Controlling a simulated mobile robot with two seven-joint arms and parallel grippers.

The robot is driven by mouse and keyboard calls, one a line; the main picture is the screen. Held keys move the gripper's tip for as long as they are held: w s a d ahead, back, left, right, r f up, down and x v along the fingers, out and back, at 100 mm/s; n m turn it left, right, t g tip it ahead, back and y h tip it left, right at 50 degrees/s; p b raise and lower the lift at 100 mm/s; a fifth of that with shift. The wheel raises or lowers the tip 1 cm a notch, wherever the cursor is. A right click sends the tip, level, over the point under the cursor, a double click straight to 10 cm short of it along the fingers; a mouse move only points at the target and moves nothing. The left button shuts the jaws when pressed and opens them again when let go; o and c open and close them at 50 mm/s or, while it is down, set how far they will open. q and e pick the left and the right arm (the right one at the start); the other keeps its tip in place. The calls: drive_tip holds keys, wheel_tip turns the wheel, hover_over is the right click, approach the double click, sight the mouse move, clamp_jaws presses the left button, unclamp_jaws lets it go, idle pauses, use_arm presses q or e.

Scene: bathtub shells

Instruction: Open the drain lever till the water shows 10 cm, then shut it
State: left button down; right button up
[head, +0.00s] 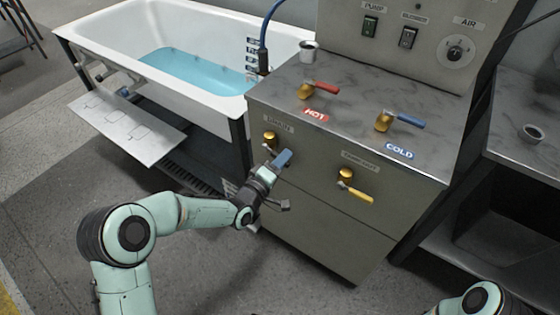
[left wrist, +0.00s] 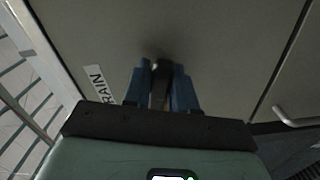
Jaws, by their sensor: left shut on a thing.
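The drain lever has a brass valve body (head: 270,137) on the front of the grey cabinet, below a DRAIN label (head: 279,122). My left gripper (head: 279,161) is at this lever, just below the brass body. In the left wrist view the two blue fingers of my left gripper (left wrist: 160,90) are shut on a dark lever bar (left wrist: 160,82). The fingers hide most of the lever, so its exact angle is unclear. Blue water (head: 190,70) lies in the white bathtub (head: 120,25). A depth scale (head: 251,55) stands at the tub's near right end; its figures are too small to read.
A second lever with a yellow handle (head: 357,194) sits right of the drain lever. The red hot lever (head: 322,87) and blue cold lever (head: 406,118) are on the cabinet top, with a cup (head: 309,51). A white panel (head: 125,125) juts out beside the tub.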

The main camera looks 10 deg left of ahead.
use_arm(q)
drive_tip(key=shift+r+n, duration=0.25)
drive_tip(key=shift+n, duration=0.15)
drive_tip(key=shift+d+r+n+p, duration=0.1)
drive_tip(key=shift+r+n+p, duration=0.55)
drive_tip(key=shift+n, duration=0.65)
use_arm(e)
drive_tip(key=shift+s+a+r, duration=0.5)
drive_tip(key=shift+r, duration=0.3)
use_arm(q)
drive_tip(key=shift+r, duration=0.1)
drive_tip(key=c, duration=1)
unclamp_jaws()
use_arm(e)
drive_tip(key=shift+s, duration=0.1)
use_arm(q)
drive_tip(key=shift+s, duration=0.15)
drive_tip(key=p+v, duration=0.2)
drive_tip(key=v, duration=1.1)
use_arm(e)
drive_tip(key=shift+g+y, duration=0.4)
drive_tip(key=shift+g, duration=0.3)
drive_tip(key=s, duration=0.1)
drive_tip(key=s+a+r, duration=0.1)
drive_tip(key=s+r, duration=0.1)
drive_tip(key=shift+s+a+r, duration=0.2)
drive_tip(key=shift+a+r, duration=0.05)
drive_tip(key=shift+a, duration=0.15)
use_arm(q)
drive_tip(key=shift+s, duration=0.1)
